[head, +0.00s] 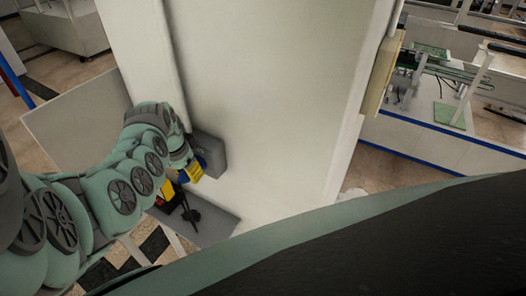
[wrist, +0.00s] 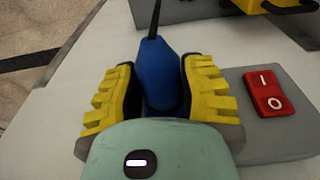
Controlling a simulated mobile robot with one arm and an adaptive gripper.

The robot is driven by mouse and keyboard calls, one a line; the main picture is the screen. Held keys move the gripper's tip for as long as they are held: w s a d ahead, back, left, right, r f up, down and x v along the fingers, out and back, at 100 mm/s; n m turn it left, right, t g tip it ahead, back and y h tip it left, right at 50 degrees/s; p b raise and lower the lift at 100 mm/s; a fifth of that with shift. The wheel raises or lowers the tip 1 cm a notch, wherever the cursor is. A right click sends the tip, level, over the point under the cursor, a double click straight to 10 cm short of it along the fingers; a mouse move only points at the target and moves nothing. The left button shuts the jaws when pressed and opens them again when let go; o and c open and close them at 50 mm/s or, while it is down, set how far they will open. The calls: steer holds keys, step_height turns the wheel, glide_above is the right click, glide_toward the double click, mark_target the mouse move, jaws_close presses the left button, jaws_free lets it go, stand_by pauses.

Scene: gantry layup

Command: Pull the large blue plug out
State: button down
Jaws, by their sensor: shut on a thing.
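The large blue plug (wrist: 156,75) stands between my gripper's two yellow-and-black fingers in the wrist view, with a dark cable running up from its far end. My gripper (wrist: 158,88) is shut on the plug, one finger on each side. In the head view my gripper (head: 191,172) is at a grey box on the white column, and a bit of the blue plug (head: 201,155) shows beside it. The plug's near end is hidden behind my wrist, so I cannot tell how far it sits in a socket.
A red switch (wrist: 269,91) marked I and O sits on a grey plate (wrist: 275,138) right of my gripper. A grey shelf (head: 215,226) with dark and yellow items lies below my gripper. The broad white column (head: 270,90) stands right behind. Open floor shows at the left.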

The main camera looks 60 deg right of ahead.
steer(key=shift+s+a+p, duration=0.1)
steer(key=shift+a+p, duration=0.85)
steer(key=shift+a, duration=0.1)
steer(key=a+p, duration=0.3)
steer(key=shift+s+a, duration=0.1)
steer(key=shift+a, duration=0.15)
stand_by(0.6)
